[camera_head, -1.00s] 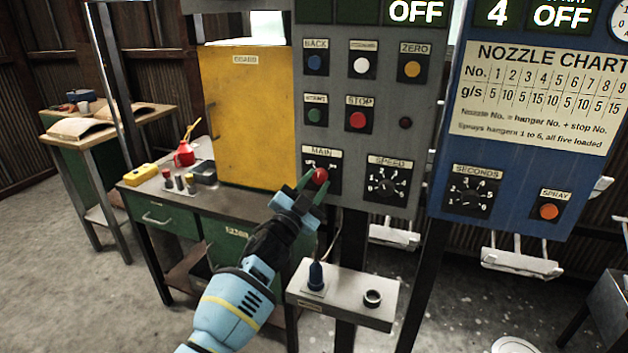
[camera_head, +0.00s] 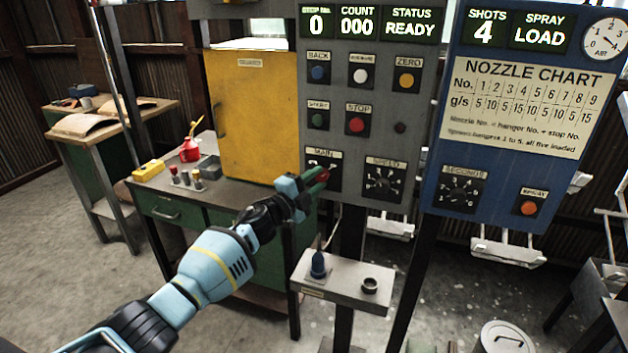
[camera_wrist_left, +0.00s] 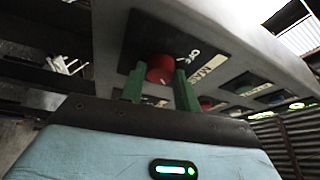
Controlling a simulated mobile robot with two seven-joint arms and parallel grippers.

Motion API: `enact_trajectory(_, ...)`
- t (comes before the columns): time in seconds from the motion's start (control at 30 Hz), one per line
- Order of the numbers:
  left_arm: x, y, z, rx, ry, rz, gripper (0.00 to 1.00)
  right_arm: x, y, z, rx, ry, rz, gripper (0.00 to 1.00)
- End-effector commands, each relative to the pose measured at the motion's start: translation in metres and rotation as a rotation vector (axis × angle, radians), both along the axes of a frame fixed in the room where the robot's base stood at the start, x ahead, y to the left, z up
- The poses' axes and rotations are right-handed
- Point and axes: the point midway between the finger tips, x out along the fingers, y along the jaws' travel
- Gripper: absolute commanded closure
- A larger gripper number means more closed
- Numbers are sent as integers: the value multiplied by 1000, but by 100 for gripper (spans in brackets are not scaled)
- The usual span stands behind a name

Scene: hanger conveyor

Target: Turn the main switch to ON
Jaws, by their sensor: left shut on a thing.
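The main switch (camera_head: 323,173) is a red knob on a black plate labelled MAIN, low on the left of the grey control panel. My left gripper (camera_head: 318,180) is at the knob, its green fingers around it. In the left wrist view the red knob (camera_wrist_left: 160,69) sits between the two green fingertips, with OFF lettering beside it on the plate. The gripper is shut on the knob. The panel displays (camera_head: 358,24) read stop number 0, count 000 and status READY. My right gripper is not in view.
A speed dial (camera_head: 383,182) sits right of the main switch, and a red STOP button (camera_head: 356,125) above. A yellow guard box (camera_head: 250,110) stands left of the panel. A small shelf (camera_head: 345,281) with a blue plug and a ring lies below. The blue spray panel (camera_head: 500,190) is at right.

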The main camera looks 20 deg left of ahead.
Motion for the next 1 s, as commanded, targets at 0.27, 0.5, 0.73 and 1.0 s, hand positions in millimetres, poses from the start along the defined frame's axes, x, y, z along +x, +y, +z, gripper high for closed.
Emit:
enact_trajectory(0.27, 0, 0, 2, 38, -4, 1, 91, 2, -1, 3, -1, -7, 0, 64)
enact_trajectory(0.5, 0, 0, 2, 40, -4, 1, 91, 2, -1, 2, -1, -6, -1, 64)
enact_trajectory(0.73, 0, 0, 1, 39, -4, 1, 52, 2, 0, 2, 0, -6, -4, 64)
enact_trajectory(1.0, 0, 0, 1, 38, -2, 0, 47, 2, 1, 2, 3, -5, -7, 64)
